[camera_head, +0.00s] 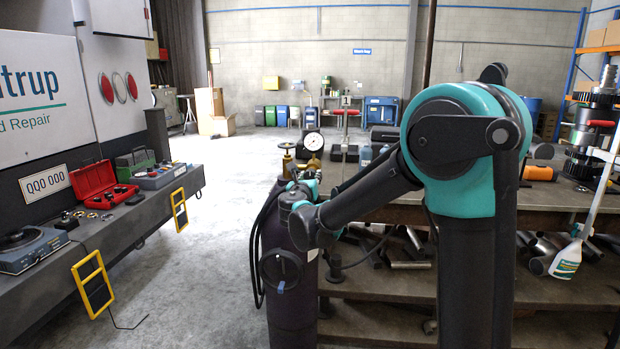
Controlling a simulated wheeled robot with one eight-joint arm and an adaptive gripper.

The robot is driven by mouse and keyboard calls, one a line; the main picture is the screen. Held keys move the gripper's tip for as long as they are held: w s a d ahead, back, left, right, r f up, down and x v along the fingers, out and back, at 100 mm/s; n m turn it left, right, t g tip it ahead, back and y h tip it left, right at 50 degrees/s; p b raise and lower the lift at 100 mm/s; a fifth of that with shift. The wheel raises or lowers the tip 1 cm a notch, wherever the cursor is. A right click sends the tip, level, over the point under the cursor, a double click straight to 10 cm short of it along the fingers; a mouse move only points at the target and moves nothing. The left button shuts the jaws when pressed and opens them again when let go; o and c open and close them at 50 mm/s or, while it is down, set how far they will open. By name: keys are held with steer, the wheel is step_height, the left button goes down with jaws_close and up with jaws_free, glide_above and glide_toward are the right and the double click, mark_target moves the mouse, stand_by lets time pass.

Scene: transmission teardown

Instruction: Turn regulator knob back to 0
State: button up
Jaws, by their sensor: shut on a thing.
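A dark purple gas cylinder (288,318) stands upright at the left end of the workbench. A brass regulator (288,160) sits on its top, with a round white-faced gauge (313,141) above it. The gauge reading is too small to tell. My arm reaches left from the right, and my gripper (302,178) is at the regulator, just below the gauge. My wrist covers most of the fingers and the regulator knob. The gripper is shut on what appears to be the knob. The knob's setting cannot be seen.
A black hose (256,245) hangs down the cylinder's left side. The workbench (545,196) on the right holds tools and machine parts, with metal pipes on its lower shelf. A truck-side ledge (130,215) at the left carries a red toolbox (98,188). The floor between is clear.

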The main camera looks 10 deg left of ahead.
stand_by(0.3)
steer(key=o, duration=1.2)
steer(key=shift+c, duration=0.2)
steer(key=shift+s, duration=0.1)
steer(key=s, duration=1.1)
steer(key=shift+s+a, duration=0.4)
steer(key=shift+a, duration=0.05)
steer(key=shift+d, duration=0.1)
